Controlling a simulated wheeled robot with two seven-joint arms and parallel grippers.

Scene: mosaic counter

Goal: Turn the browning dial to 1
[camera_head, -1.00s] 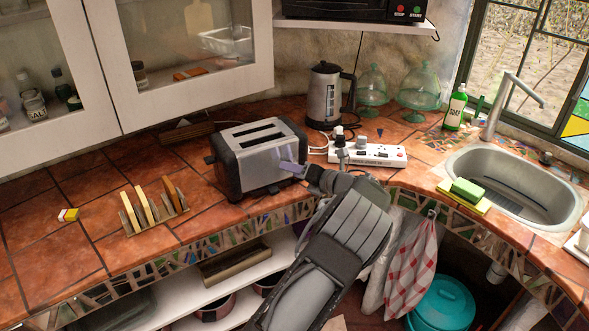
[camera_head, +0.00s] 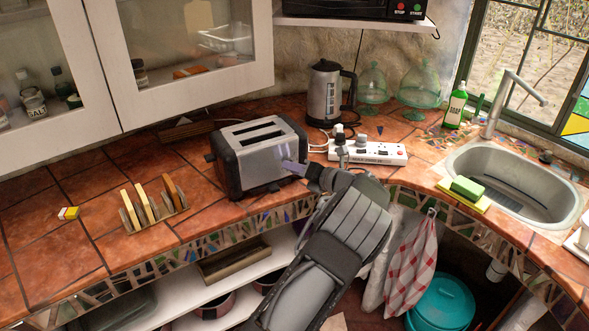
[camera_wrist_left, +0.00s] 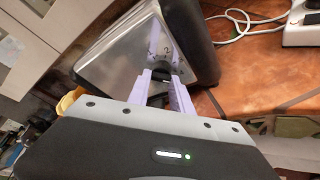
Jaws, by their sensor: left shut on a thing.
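The toaster (camera_head: 259,160) is silver with black ends and stands on the tiled counter, its two top slots empty. Its front also shows in the left wrist view (camera_wrist_left: 120,55). My left gripper (camera_head: 290,166) is at the right part of the toaster's front. Small markings show on the panel above the fingertips, but I cannot read the dial's setting. My right gripper is not in view.
A white power strip (camera_head: 368,152) lies right of the toaster, with a kettle (camera_head: 325,95) behind. A toast rack (camera_head: 152,207) with several slices stands to the left. The sink (camera_head: 515,185) is at the right. The counter's front edge runs under my left arm.

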